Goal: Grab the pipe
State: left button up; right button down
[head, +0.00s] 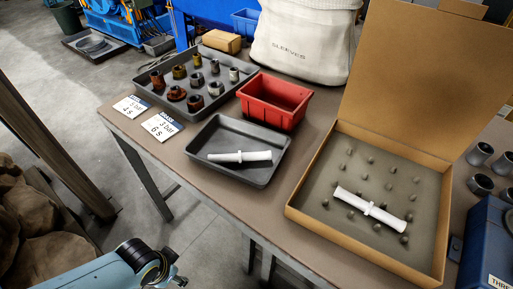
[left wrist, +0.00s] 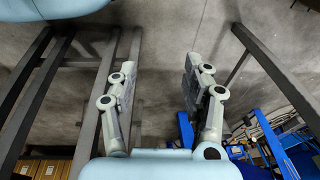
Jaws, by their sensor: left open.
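A white pipe (head: 240,157) with a collar near its middle lies in a small dark grey tray (head: 236,178) on the brown table. A second white pipe (head: 371,209) of similar shape lies in an open cardboard box (head: 362,251), on a grey insert with several small pegs. In the left wrist view my left gripper (left wrist: 158,85) is open and empty, its fingers wide apart with the grey floor beyond. In the head view only part of my left arm shows at the lower left, off the table and apart from both pipes. My right gripper is in neither view.
A red bin (head: 274,101) stands behind the small tray. A larger grey tray (head: 172,112) holds several metal fittings. Two cards (head: 162,126) lie at the table's left edge. A white sack (head: 304,40) stands behind. Metal rings and a blue box (head: 488,240) sit at right.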

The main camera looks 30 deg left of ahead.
pick_arm(q)
jog(key=w+d+r+m+t+p, duration=0.1)
jog(key=w+d+r+p, duration=0.35)
jog(key=r, duration=1.15)
jog(key=w+a+r+m+p, duration=0.15)
jog(key=w+r, duration=0.65)
jog(key=r, duration=0.9)
jog(key=m+g+h, duration=0.1)
jog(key=m+g, duration=0.2)
jog(key=m, duration=0.5)
send_over(259, 152)
jog(key=shift+n, duration=0.25)
notch_tip(259, 152, down, 4)
jog(key=shift+s+f+p, duration=0.1)
jog(key=shift+f+p, duration=0.15)
jog(key=shift+p, duration=0.2)
notch_tip(259, 152, down, 6)
jog(key=shift+f, duration=0.1)
grip_shut()
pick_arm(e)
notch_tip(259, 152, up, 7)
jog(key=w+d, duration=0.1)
